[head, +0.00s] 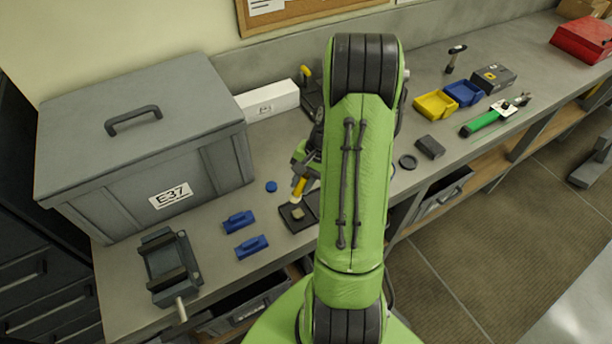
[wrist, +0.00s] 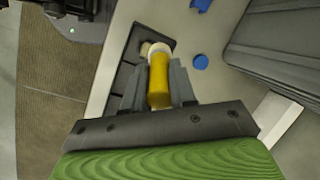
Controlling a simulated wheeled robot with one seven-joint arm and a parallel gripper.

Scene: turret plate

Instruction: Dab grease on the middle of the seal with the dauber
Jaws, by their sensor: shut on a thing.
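My gripper (wrist: 155,88) is shut on a yellow-handled tool, the dauber (wrist: 159,85), in the wrist view. Its pale end points away from me, over a dark plate (wrist: 128,75). A small tan block (wrist: 145,48) shows beside that pale end; I cannot tell if they touch. In the head view the dauber (head: 299,187) hangs tilted just above the tan block (head: 298,214) and dark plate (head: 291,224), left of my arm, which hides part of the plate.
Blue blocks (head: 252,246), a blue disc (head: 271,186) and a grey vise (head: 170,267) lie left on the bench. A large grey case (head: 145,150) stands behind them. Right are a dark box (head: 429,147), yellow bin (head: 435,104), blue bin (head: 463,93) and green-handled tool (head: 485,121).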

